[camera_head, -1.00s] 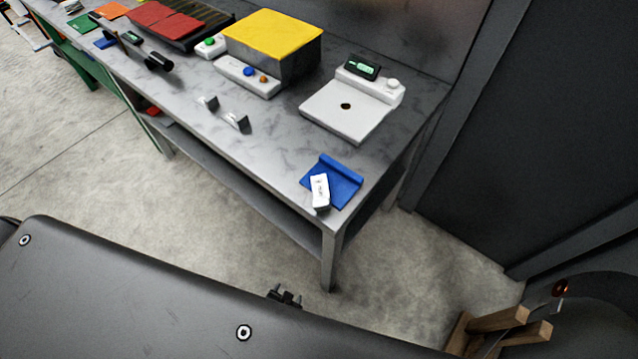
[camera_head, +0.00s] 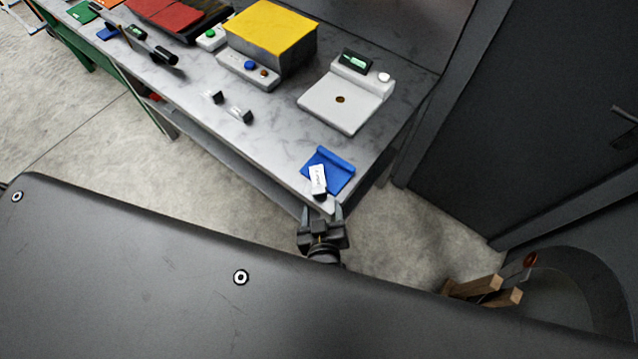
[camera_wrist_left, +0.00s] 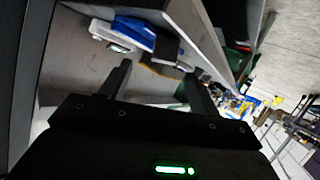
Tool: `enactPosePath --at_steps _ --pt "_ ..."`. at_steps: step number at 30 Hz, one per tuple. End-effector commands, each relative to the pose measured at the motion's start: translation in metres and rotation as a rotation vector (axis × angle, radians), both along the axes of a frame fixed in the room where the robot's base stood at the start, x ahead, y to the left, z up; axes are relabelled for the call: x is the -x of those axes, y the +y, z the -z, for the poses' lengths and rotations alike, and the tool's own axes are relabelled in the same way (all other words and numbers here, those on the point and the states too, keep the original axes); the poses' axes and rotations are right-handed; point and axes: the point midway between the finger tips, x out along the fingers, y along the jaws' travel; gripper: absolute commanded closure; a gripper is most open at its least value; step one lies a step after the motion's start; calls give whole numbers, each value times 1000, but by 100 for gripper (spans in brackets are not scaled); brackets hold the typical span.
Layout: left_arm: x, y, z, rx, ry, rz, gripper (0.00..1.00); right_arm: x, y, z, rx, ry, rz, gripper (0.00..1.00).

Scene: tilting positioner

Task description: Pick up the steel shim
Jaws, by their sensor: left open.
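A small white piece with dark marking (camera_head: 318,178) lies on a blue tray (camera_head: 341,170) at the near right corner of the bench, its near end toward the front edge. It may be the steel shim; I cannot tell for sure. My left gripper (camera_head: 322,211) is open and empty, just short of the bench edge and close to this piece. My right gripper is not in view.
A white device with a display (camera_head: 345,97) stands behind the tray. A yellow-topped box (camera_head: 272,32) and a button panel (camera_head: 248,70) stand farther left. Two small clips (camera_head: 241,115) sit near the front edge. Wooden pieces (camera_head: 485,289) show at lower right.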

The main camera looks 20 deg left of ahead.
Motion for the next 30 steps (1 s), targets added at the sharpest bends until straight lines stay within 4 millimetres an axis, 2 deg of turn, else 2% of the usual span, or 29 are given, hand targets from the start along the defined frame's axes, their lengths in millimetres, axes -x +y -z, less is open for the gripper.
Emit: enactPosePath --at_steps 4,12,18,21,30 --pt "-16 5 6 -3 0 2 38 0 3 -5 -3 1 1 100" --pt "-24 9 9 -5 0 3 38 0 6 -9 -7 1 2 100" --pt "-46 22 21 -8 0 1 38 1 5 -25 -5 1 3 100" --pt "-57 24 28 -5 0 3 38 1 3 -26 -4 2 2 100" --pt "-63 26 33 -1 1 1 38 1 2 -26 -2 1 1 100"
